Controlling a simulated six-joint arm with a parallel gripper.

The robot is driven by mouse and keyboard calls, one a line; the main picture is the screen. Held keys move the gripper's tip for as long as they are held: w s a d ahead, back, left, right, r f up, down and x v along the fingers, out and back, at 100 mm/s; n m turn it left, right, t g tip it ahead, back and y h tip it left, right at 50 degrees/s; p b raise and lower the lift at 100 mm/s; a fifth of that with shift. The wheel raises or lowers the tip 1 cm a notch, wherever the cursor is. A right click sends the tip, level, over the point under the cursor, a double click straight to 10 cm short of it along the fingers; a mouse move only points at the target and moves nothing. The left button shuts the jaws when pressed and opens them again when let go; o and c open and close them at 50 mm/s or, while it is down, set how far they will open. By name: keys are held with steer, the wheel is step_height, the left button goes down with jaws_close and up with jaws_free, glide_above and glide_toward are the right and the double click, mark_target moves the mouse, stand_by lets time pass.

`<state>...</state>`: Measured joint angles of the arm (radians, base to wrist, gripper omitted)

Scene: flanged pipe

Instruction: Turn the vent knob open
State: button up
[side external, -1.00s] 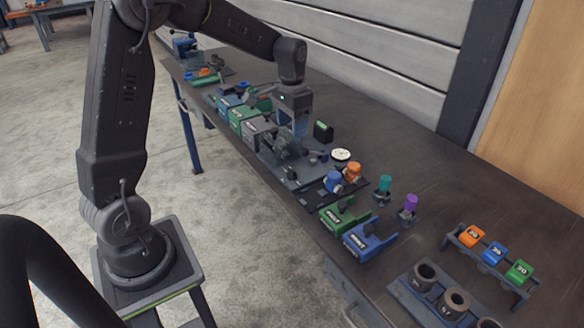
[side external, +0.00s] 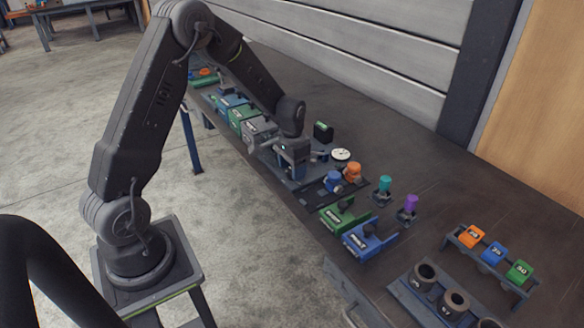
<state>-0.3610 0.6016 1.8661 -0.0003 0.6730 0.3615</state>
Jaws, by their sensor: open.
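My gripper (side external: 292,160) is low over the dark fixture plate with the pipe parts, beyond the grey labelled block. Its fingers are small and dark here, and I see nothing clearly held between them. The pipe parts under and behind it are mostly hidden by the gripper and wrist. A blue knob-like part (side external: 333,182) and an orange one (side external: 353,172) stand upright at the plate's right end, apart from the gripper. I cannot tell which part is the vent knob; no label on one is readable.
A white round dial (side external: 340,154) and a dark green-faced box (side external: 323,131) stand behind the plate. Green (side external: 344,216) and blue (side external: 369,237) labelled blocks line the front edge. Teal (side external: 384,185) and purple (side external: 407,206) pegs stand to the right. The bench's back right is clear.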

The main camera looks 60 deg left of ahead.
steer(key=shift+f, duration=0.15)
steer(key=c, duration=0.9)
steer(key=shift+c, duration=0.2)
